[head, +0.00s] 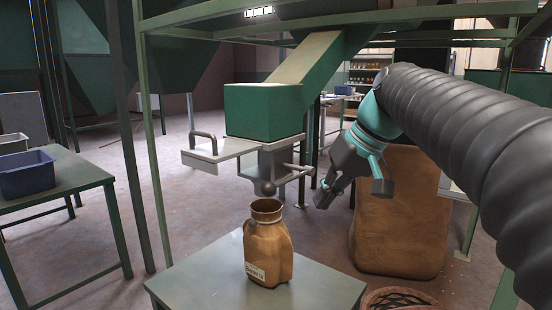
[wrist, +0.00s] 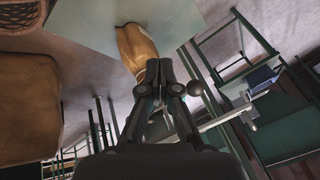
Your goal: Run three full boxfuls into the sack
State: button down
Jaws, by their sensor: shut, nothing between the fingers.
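The small brown sack (head: 268,258) stands upright on a low grey table, its neck open; it also shows beyond my fingers in the wrist view (wrist: 136,45). Above it hangs a metal measuring box (head: 270,162) under the green chute end (head: 263,112). My gripper (head: 322,194) is shut and empty, right of the measuring box. The box's inside is hidden.
The low grey table (head: 190,283) has bare top around the sack. A large brown sack (head: 398,235) stands behind my arm, with a wicker basket (head: 400,297) in front. A green frame post (head: 148,150) rises at left, beside a table with a blue bin (head: 27,174).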

jog(key=w+a+r+n+g+y+p, duration=0.1)
jog(key=w+r+n+g+y+p, duration=0.25)
jog(key=w+r, duration=0.8)
jog(key=n+b, duration=0.2)
jog(key=b, duration=0.1)
send_over(276, 187)
jog(key=w, duration=0.2)
jog(key=shift+t, duration=0.35)
jog(key=f, duration=0.4)
jog(key=d+f, duration=0.1)
jog(key=f, duration=0.1)
jog(key=shift+s+f, duration=0.1)
jog(key=shift+f, duration=0.15)
jog(key=shift+s+a+f+b, duration=0.15)
jog(key=shift+s+f+b, duration=0.15)
jog(key=shift+f, duration=0.2)
jog(key=shift+s+a+f+b, duration=0.1)
jog(key=shift+s+f+b, duration=0.1)
jog(key=shift+f+b, duration=0.2)
jog(key=shift+s+a+f, duration=0.15)
jog(key=shift+s+f, duration=0.3)
jog(key=shift+f, duration=0.4)
jog(key=shift+b, duration=0.3)
jog(key=shift+s+a+f+n+t+b, duration=0.1)
jog(key=shift+f+n+t+b, duration=0.1)
jog(key=shift+f+b, duration=0.2)
jog(key=shift+s+a+f+n+t+b, duration=0.1)
jog(key=shift+f+n+t+b, duration=0.1)
jog(key=shift+f+b, duration=0.2)
jog(key=shift+f+h, duration=0.35)
